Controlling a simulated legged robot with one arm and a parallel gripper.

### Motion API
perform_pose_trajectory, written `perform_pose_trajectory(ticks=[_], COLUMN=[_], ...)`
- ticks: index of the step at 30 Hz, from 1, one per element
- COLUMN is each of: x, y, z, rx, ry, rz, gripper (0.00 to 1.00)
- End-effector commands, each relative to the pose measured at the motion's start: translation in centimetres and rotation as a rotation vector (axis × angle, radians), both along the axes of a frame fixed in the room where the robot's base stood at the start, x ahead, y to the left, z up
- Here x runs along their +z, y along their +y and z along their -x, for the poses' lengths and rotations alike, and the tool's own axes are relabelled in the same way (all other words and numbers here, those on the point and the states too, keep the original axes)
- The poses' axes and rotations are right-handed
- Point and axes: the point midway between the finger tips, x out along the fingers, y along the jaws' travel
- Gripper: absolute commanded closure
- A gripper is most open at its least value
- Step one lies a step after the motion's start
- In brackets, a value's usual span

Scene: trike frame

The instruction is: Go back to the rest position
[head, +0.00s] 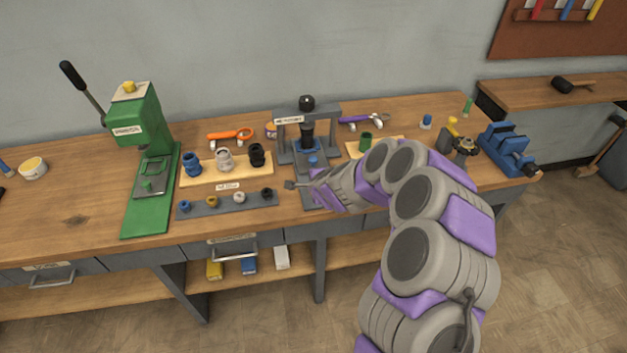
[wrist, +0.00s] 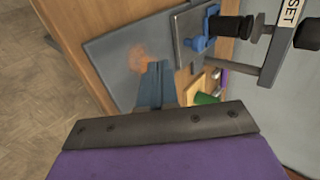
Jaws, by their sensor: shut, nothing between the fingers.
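My grey and purple arm reaches in from the lower right in the head view. My gripper (head: 291,185) is over the front part of the workbench (head: 75,215), just in front of the grey press (head: 306,125). It is shut and holds nothing. In the wrist view my gripper (wrist: 155,75) shows as narrow blue-grey fingers closed together, over a flat grey plate (wrist: 110,65). The press with its blue fixture (wrist: 197,42) stands beyond the fingers there.
A green press (head: 140,125) stands left. Boards with several fittings (head: 224,160) lie between the presses. A blue vise (head: 508,148) sits at the right end. Orange-handled (head: 230,135) and purple-handled (head: 362,119) tools lie at the back. Bare benchtop lies at the left front.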

Motion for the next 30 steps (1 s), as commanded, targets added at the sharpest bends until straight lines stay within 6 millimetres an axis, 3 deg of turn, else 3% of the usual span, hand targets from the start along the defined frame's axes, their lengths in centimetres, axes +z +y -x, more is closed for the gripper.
perform_pose_trajectory(ticks=[6,14,19,24,30], x=[1.2,1.6,4.9,10.8,15.5], y=[-0.4,-0.5,1.2,3.4,3.3], z=[1.3,1.6,3.0,7.4,14.7], rx=[0.0,0.006,0.129,0.392,0.694], ry=[0.002,0.0,-0.01,-0.024,-0.009], rz=[0.001,-0.001,-0.011,0.018,0.121], gripper=[1.0,1.0,1.0,1.0,1.0])
